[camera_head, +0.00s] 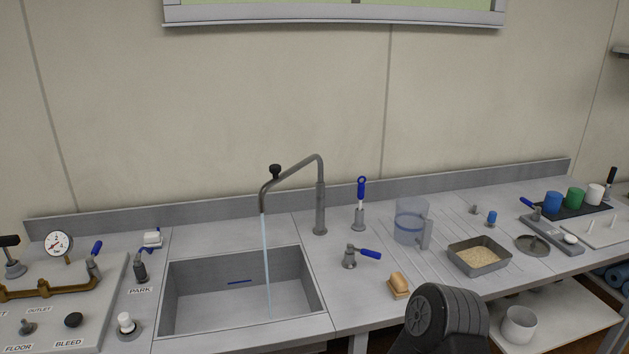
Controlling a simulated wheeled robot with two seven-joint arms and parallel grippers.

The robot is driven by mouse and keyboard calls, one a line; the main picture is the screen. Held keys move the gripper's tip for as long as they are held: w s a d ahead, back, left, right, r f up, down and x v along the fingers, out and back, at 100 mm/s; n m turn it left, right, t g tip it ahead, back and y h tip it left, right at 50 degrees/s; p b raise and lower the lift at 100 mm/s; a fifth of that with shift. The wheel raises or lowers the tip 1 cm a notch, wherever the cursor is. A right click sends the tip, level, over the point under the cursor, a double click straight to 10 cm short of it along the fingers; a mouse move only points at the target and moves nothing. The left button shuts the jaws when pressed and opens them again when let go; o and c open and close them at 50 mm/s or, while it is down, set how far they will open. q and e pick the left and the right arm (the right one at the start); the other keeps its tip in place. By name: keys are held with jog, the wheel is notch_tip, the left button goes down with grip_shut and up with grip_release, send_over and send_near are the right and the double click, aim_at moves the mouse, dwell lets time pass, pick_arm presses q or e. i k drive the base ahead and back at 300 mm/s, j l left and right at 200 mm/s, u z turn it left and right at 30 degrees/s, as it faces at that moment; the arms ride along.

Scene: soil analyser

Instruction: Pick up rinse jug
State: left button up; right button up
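The rinse jug (408,220) is a clear, bluish jug with a grey handle on its right side. It stands upright on the ribbed drainer to the right of the sink, and a blue line runs around it. A dark, ribbed part, apparently of my own arm, rises at the bottom edge, in front of and below the jug. Neither gripper's fingers show in this view.
Water runs from the tap (320,205) into the sink (190,292). Near the jug are a blue lever valve (351,257), a blue-handled upright fitting (360,205), a brush (399,284) and a sand tray (452,261). A white pot (519,325) stands on a lower shelf.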

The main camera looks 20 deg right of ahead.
aim_at(413, 227)
jog(key=u, duration=0.3)
jog(key=l+u, duration=0.35)
jog(key=k+l+u, duration=0.15)
jog(key=u, duration=0.2)
jog(key=k+l+u, duration=0.15)
jog(key=l+u, duration=0.2)
jog(key=k+l+u, duration=0.2)
jog(key=k+l, duration=0.7)
jog(key=k+l+u, duration=0.25)
jog(key=k+l, duration=0.6)
jog(key=k, duration=0.05)
